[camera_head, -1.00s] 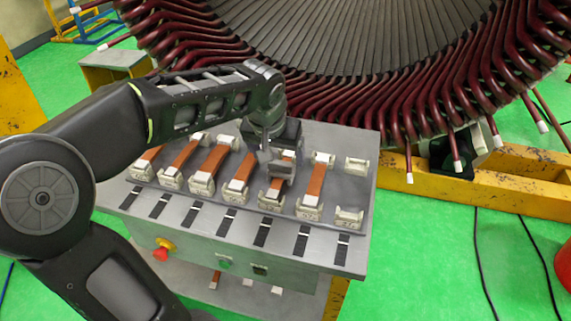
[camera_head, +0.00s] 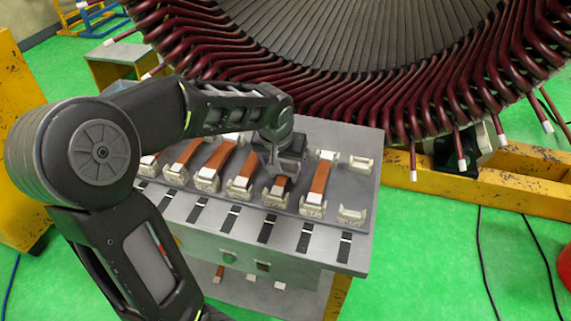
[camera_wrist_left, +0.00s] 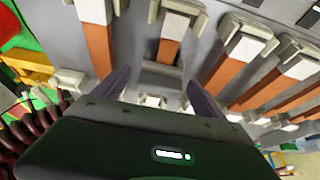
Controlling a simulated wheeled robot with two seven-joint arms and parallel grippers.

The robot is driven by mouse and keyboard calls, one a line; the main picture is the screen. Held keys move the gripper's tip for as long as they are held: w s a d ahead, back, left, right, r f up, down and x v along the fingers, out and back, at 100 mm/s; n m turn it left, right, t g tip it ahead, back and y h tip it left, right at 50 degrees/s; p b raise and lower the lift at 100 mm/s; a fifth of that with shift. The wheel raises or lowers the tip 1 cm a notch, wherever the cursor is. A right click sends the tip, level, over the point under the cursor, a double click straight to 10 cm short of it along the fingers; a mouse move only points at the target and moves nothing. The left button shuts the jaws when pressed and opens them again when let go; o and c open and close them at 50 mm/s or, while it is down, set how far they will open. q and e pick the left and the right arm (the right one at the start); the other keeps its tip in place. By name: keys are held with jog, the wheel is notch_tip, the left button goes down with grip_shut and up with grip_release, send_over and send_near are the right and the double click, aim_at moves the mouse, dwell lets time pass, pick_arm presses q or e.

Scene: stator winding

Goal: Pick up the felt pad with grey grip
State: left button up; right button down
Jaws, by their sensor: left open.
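My left gripper (camera_head: 277,174) is low over one strip in the row of orange-brown strips on the grey bench. In the left wrist view its two fingers (camera_wrist_left: 160,88) are open and apart. A grey block (camera_wrist_left: 162,74), perhaps the grey grip of the felt pad, lies between them at the end of an orange strip (camera_wrist_left: 170,48) with a white cradle. I cannot tell if the fingers touch it. In the head view the gripper hides most of this strip; its near end (camera_head: 280,187) shows at a pale cradle. My right gripper is out of view.
Neighbouring orange strips (camera_head: 320,178) sit close on both sides in pale cradles. An empty cradle pair (camera_head: 351,216) is at the bench's right end. A large stator with dark red coil ends (camera_head: 390,95) stands close behind the bench. Black-and-white labels (camera_head: 304,238) line the front.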

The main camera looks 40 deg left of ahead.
pick_arm(q)
jog(key=shift+x, duration=0.9)
jog(key=c, duration=1.6)
notch_tip(320, 180, up, 10)
jog(key=shift+r+b, duration=0.1)
jog(key=shift+b, duration=0.2)
jog(key=shift+c, duration=0.2)
